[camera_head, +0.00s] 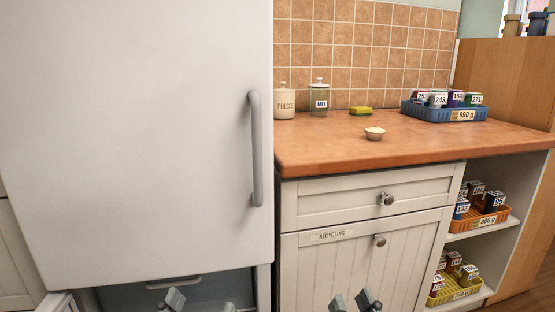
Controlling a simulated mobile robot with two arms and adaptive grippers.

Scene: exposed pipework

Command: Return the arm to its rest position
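My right gripper (352,303) shows at the bottom edge, right of the middle. Its two grey fingertips stand apart with nothing visible between them. My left gripper (201,304) shows at the bottom edge, left of the middle, below the large white door. Its fingertips are also apart, with nothing visible between them. Both grippers are cut off by the frame, and the arms behind them are hidden.
A large white door (130,130) with a vertical handle (255,150) fills the left. A white cabinet (360,262) labelled RECYCLING stands right of it under a wooden counter (330,148). A blue basket (440,114) and small bowl (375,134) stand on top. Open shelves hold an orange basket (487,220) and yellow basket (455,294).

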